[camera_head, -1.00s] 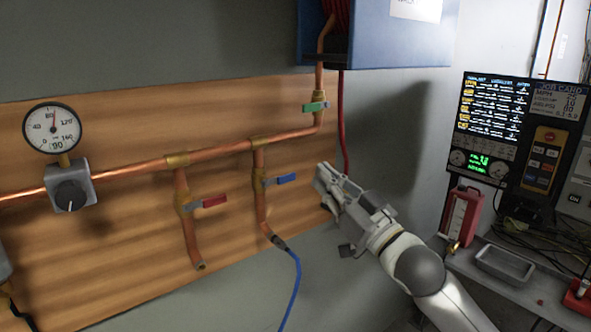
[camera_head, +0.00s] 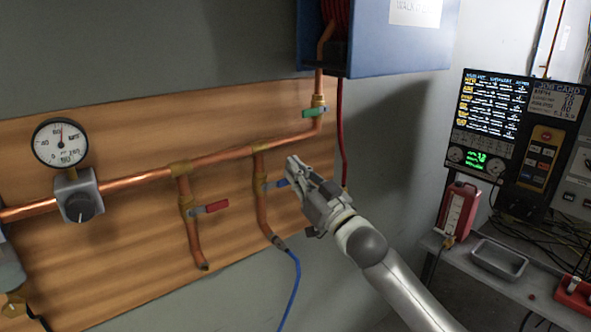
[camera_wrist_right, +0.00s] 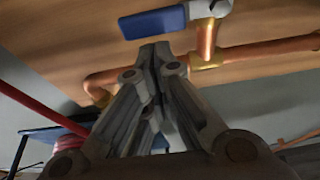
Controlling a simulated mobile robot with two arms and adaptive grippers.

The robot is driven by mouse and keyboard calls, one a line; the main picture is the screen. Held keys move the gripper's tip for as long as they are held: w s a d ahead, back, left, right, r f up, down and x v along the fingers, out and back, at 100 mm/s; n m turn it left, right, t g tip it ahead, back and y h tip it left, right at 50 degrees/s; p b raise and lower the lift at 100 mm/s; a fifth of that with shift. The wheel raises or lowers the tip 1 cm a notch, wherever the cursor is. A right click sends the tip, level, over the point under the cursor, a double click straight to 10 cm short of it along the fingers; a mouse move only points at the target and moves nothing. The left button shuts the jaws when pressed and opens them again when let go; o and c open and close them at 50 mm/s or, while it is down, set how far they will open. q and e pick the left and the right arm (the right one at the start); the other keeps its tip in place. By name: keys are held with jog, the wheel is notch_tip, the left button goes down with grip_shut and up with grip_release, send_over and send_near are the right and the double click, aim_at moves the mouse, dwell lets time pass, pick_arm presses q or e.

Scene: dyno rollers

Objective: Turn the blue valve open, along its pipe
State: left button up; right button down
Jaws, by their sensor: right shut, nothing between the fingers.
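The blue valve handle (camera_head: 278,184) sticks out to the right from its vertical copper pipe (camera_head: 261,205), crosswise to the pipe, in the head view. My right gripper (camera_head: 291,163) is at the handle's right end and hides part of it. In the wrist view the blue handle (camera_wrist_right: 152,22) lies just beyond the tips of my right gripper (camera_wrist_right: 155,47). The fingers are shut with nothing between them; the handle looks apart from them, though contact is hard to judge. My left gripper is not in view.
A red valve handle (camera_head: 216,206) is on the pipe to the left, and a green one (camera_head: 314,113) is above. A gauge (camera_head: 61,143) and regulator are at left. A blue box (camera_head: 375,45) hangs above my right arm. A red hose (camera_head: 342,130) hangs behind it.

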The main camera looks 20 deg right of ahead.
jog(key=shift+f, duration=0.2)
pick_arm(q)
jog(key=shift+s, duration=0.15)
pick_arm(e)
jog(key=shift+w+f+m, duration=0.1)
jog(key=shift+w+m, duration=0.05)
jog(key=shift+m, duration=0.15)
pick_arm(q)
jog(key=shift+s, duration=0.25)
pick_arm(e)
jog(key=shift+d+m, duration=0.1)
jog(key=shift+m, duration=0.2)
